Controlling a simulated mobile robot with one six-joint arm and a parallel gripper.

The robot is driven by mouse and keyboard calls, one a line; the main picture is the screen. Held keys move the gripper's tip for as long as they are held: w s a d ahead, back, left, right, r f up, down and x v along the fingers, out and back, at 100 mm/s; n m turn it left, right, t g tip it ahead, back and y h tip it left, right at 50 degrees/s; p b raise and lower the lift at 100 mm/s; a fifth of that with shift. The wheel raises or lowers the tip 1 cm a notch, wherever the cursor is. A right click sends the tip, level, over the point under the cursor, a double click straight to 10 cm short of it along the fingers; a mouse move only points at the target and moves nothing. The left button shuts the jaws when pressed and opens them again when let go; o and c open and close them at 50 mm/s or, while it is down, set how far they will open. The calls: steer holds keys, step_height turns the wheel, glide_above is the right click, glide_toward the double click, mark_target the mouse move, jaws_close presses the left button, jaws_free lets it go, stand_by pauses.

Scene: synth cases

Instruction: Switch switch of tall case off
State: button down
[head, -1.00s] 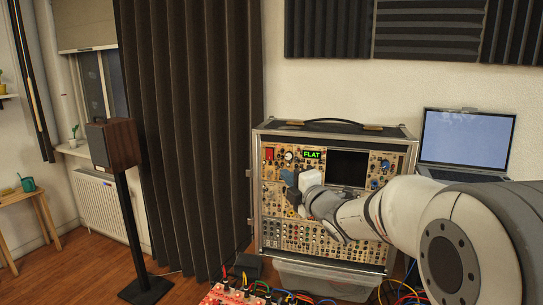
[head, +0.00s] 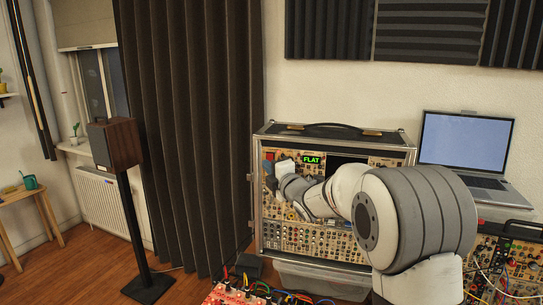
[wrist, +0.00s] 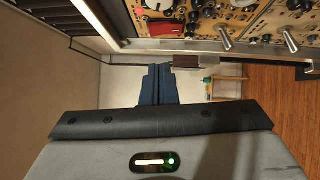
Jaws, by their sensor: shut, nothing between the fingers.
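The tall case (head: 320,235) stands against the wall, its tan panel full of knobs, jacks and a green "FLAT" display. A small red part (head: 269,155) shows at the panel's upper left; I cannot tell if it is the switch or how it is set. My gripper (head: 268,168) is in front of that upper left area, partly hidden by my wrist. In the wrist view its dark blue fingers (wrist: 157,85) are together with nothing between them. There the case panel (wrist: 200,20) fills the top, apart from the fingers, with metal levers sticking out.
A laptop (head: 465,145) stands open on the right. Another panelled case (head: 510,262) is at the lower right, and a red patched unit (head: 235,295) is at the front. A speaker on a stand (head: 115,145) and a dark curtain (head: 200,140) are to the left.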

mark_target(267, 157)
steer(key=w, duration=0.2)
steer(key=w+d+p, duration=0.1)
steer(key=shift+r, duration=0.3)
steer(key=shift+w+f, duration=0.1)
steer(key=shift+w, duration=0.1)
steer(key=shift+w+f+b, duration=0.1)
steer(key=shift+b, duration=0.3)
steer(key=shift+r, duration=0.25)
steer(key=shift+f, duration=0.15)
